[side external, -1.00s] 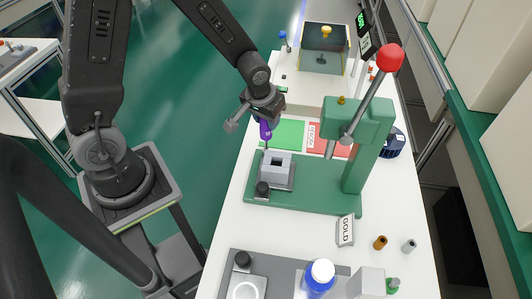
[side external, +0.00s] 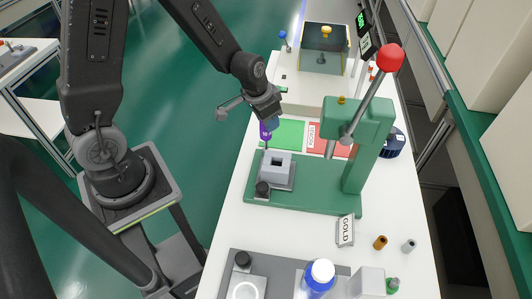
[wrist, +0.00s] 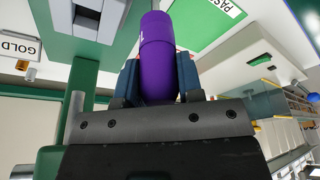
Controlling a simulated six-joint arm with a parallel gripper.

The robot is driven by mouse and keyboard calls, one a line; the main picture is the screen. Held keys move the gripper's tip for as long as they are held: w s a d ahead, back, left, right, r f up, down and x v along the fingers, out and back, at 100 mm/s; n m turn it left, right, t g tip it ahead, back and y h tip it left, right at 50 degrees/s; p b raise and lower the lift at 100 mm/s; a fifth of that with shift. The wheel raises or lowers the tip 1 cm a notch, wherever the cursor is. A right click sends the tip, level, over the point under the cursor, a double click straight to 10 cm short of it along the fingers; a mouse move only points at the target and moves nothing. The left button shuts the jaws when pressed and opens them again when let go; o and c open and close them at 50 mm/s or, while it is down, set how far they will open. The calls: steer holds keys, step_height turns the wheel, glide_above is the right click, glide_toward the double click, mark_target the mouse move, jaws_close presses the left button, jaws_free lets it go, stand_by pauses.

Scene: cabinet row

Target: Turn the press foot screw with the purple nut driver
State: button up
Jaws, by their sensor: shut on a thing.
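The purple nut driver (side external: 265,132) is held upright in my gripper (side external: 270,122), its thin shaft pointing down at the back left corner of the green press base (side external: 318,201). In the wrist view the purple handle (wrist: 158,58) sits between the two blue-grey fingers, which are shut on it. The green press (side external: 355,125) has a lever with a red knob. The foot screw is not clearly visible; I cannot tell whether the driver's tip touches it.
A grey block with a square opening (side external: 277,167) and a black knob (side external: 262,188) stand on the press base. The green pad (side external: 283,134) and red pad (side external: 326,142) lie behind. A GOLD sign (side external: 345,231), small cylinders and a blue bottle (side external: 318,282) are in front.

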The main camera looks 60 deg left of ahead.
steer(key=shift+d+m+h, duration=0.1)
steer(key=shift+m+h, duration=0.6)
steer(key=shift+m, duration=1.8)
steer(key=shift+r, duration=0.15)
steer(key=shift+r, duration=0.45)
steer(key=n+y, duration=0.1)
steer(key=n, duration=0.3)
steer(key=n+y, duration=0.1)
steer(key=n, duration=0.2)
steer(key=shift+n, duration=0.4)
steer(key=n, duration=0.2)
steer(key=n+y, duration=0.1)
steer(key=n, duration=0.4)
steer(key=shift+a+g+y, duration=0.25)
steer(key=shift+g+y, duration=0.15)
